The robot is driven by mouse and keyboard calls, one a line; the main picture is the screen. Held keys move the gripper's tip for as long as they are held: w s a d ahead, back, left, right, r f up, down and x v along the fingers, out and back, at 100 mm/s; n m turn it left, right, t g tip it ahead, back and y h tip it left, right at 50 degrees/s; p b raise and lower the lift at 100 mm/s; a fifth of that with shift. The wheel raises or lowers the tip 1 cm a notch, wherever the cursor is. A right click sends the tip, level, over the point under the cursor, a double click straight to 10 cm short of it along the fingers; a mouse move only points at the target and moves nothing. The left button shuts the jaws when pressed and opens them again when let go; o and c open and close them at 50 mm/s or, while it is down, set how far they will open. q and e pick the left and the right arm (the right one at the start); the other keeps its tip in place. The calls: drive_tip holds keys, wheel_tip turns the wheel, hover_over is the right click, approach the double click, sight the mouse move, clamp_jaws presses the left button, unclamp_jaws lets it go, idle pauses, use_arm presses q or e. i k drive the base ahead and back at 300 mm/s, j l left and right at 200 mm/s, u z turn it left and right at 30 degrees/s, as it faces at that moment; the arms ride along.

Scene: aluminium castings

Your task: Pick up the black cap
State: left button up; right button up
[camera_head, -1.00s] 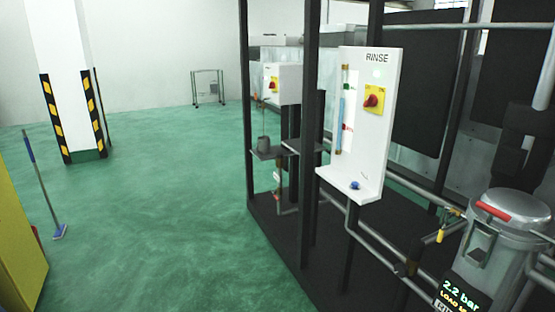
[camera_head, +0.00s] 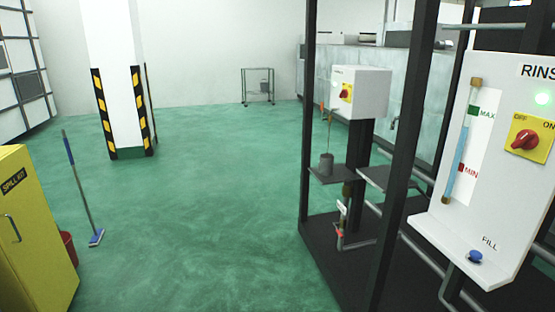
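I cannot make out a black cap in this view. A small dark grey cylinder (camera_head: 326,165) stands upright on a dark shelf (camera_head: 335,178) of the black frame, right of the middle; whether it has a cap is too small to tell. Neither of my grippers is in view.
The white rinse panel (camera_head: 495,130) with a red switch (camera_head: 524,140) and blue fill button (camera_head: 475,257) is close on the right. A yellow spill-kit cabinet (camera_head: 35,235), blue mop (camera_head: 80,190) and striped pillar (camera_head: 122,110) are left. The green floor (camera_head: 205,200) between is clear.

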sight(348, 182)
drive_tip(key=i+l+u, duration=0.2)
drive_tip(key=i, duration=1.45)
drive_tip(key=i+j+z, duration=0.1)
drive_tip(key=i+z, duration=0.25)
drive_tip(key=i+j+z, duration=0.2)
drive_tip(key=i+z, duration=0.2)
drive_tip(key=i+j+z, duration=0.35)
drive_tip(key=i+z, duration=0.2)
drive_tip(key=z, duration=0.2)
drive_tip(key=i+j+z, duration=0.15)
drive_tip(key=z, duration=0.25)
drive_tip(key=i+j+z, duration=0.2)
drive_tip(key=z, duration=0.2)
drive_tip(key=i+j+z, duration=0.1)
drive_tip(key=j+z, duration=0.15)
drive_tip(key=z, duration=0.15)
